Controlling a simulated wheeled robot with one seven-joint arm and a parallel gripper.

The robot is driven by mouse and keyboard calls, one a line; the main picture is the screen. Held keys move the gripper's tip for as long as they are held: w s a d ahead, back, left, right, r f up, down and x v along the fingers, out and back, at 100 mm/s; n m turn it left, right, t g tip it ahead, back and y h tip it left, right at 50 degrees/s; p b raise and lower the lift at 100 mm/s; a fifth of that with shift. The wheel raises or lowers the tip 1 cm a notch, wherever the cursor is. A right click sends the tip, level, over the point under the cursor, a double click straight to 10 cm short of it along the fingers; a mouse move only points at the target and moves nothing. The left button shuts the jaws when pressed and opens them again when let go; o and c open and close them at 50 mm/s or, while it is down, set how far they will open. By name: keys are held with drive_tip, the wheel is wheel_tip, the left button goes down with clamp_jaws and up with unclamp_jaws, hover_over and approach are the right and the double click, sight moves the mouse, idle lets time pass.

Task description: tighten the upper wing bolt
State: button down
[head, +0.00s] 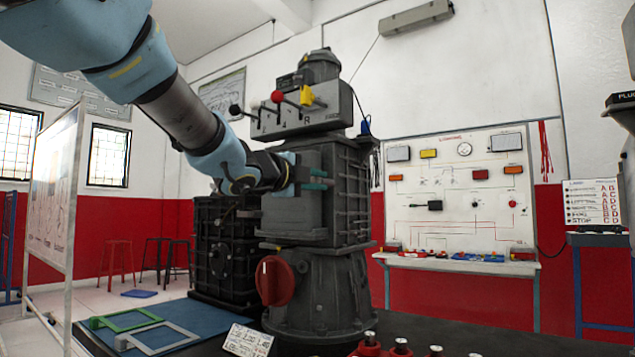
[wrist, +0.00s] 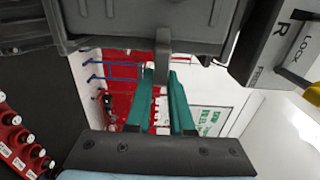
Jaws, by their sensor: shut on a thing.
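My gripper (head: 318,179) reaches in from the left in the head view, at the front side of the tall dark grey engine trainer (head: 349,195). Its teal fingers also show in the wrist view (wrist: 162,78). There they are shut on the grey wing bolt (wrist: 162,52), whose flat wing lies between the fingertips. The bolt's root meets the grey housing (wrist: 140,18) at the top of the wrist view. In the head view I cannot make out the bolt, as the fingers cover that spot. Its turn angle is hard to judge.
Above my gripper is a lever box (head: 300,115) with black, red and yellow knobs. Below is a large red knob (head: 274,281). A black ribbed unit (head: 222,250) stands left behind. Green (head: 125,319) and grey frames lie on a blue mat. Red pieces (head: 400,347) stand at the front.

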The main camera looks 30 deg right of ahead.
drive_tip(key=c, duration=0.8)
unclamp_jaws()
drive_tip(key=p+v, duration=0.2)
drive_tip(key=v, duration=0.9)
drive_tip(key=shift+p, duration=0.35)
drive_tip(key=shift+w, duration=0.1)
